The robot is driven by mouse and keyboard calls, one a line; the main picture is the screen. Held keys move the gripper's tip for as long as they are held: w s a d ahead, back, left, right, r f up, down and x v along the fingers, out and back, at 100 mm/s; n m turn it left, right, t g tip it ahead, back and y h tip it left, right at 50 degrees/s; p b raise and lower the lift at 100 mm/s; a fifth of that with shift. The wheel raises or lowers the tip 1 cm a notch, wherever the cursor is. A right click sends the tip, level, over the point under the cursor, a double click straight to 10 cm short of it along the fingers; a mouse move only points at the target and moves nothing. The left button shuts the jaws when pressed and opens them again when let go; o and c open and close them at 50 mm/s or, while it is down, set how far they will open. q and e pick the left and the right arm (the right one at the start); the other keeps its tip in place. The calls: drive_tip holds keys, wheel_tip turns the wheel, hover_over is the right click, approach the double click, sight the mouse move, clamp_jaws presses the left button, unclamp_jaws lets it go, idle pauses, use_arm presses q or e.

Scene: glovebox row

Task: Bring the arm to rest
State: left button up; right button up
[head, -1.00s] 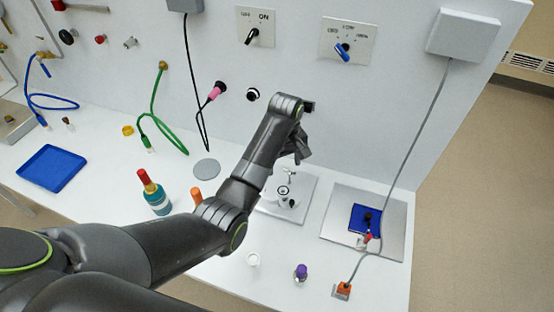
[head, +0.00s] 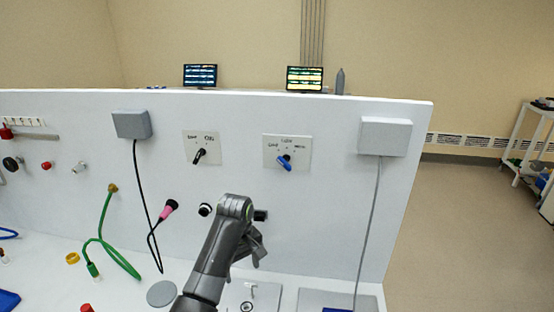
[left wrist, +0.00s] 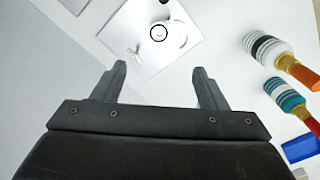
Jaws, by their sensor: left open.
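My left arm comes up from the bottom of the head view. My left gripper (head: 252,250) hangs in front of the white panel, above the bench. In the left wrist view its two fingers (left wrist: 160,85) are apart with nothing between them. Beyond the fingertips lies a white plate (left wrist: 152,38) with a small round fitting on it; the plate (head: 262,298) also shows at the bottom of the head view. My right gripper is not in view.
The upright panel carries a switch plate with a black knob (head: 200,156), a plate with a blue knob (head: 285,162) and a grey box (head: 385,136) with a cable. A green hose (head: 108,240) hangs left. Open floor lies right of the panel.

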use_arm(q)
drive_tip(key=s+a+f+m+t, duration=0.1)
drive_tip(key=s+a+f, duration=0.5)
drive_tip(key=s, duration=0.2)
drive_tip(key=s+a+f+m+t, duration=0.1)
drive_tip(key=s+a+f+m, duration=0.1)
drive_tip(key=s+a+f, duration=0.55)
drive_tip(key=s+a+r+m+t+y, duration=0.1)
drive_tip(key=s+a+r+m, duration=0.15)
drive_tip(key=s, duration=0.85)
drive_tip(key=s+a+r+m+t+y, duration=0.15)
drive_tip(key=s+r, duration=0.25)
drive_tip(key=s, duration=0.7)
wheel_tip(320, 180, down, 31)
drive_tip(key=a+g+h+b, duration=0.1)
drive_tip(key=a+g+b, duration=0.1)
drive_tip(key=b, duration=0.6)
drive_tip(key=s+f+b, duration=0.3)
drive_tip(key=s+f, duration=0.4)
drive_tip(key=f, duration=0.4)
drive_tip(key=s+d+f+g+b, duration=0.1)
drive_tip(key=s+f+b, duration=0.2)
drive_tip(key=s+f, duration=0.5)
wheel_tip(320, 180, down, 4)
drive_tip(key=shift+d+f, duration=0.1)
drive_tip(key=shift+d, duration=0.2)
